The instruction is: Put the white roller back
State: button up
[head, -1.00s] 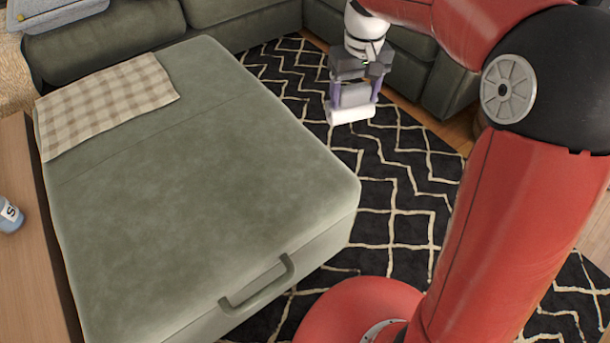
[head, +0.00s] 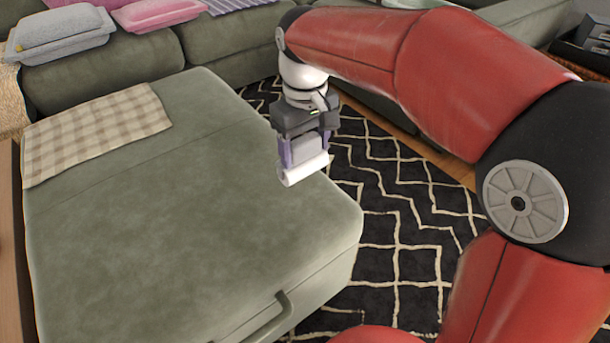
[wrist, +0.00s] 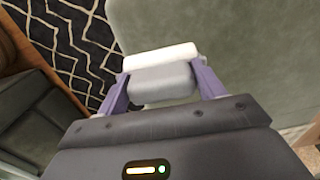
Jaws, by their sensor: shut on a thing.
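The white roller (head: 303,172) is a short white cylinder held at the tips of my gripper (head: 304,158). In the wrist view the roller (wrist: 160,56) lies crosswise beyond a grey block (wrist: 161,82) between the two purple fingers. My gripper is shut on it and points downward. In the head view the roller shows over the right edge of the green sofa section (head: 190,200); its exact height above the cushion is hard to tell. The place where the roller belongs cannot be made out.
A beige checked cloth (head: 95,132) lies on the sofa section's left part. Pillows (head: 60,32) rest on the sofa at the back. A black patterned rug (head: 400,210) covers the floor to the right. A dark tray (head: 585,62) shows at the far right.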

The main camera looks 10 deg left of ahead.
aim_at(305, 171)
jog(key=shift+f+b, duration=0.6)
jog(key=shift+f, duration=2.7)
jog(key=shift+f, duration=0.15)
jog(key=o, duration=0.9)
jog(key=shift+o, duration=0.2)
notch_tip(305, 171, up, 12)
jog(key=p, duration=0.2)
jog(key=shift+r+p, duration=0.2)
jog(key=shift+p, duration=0.2)
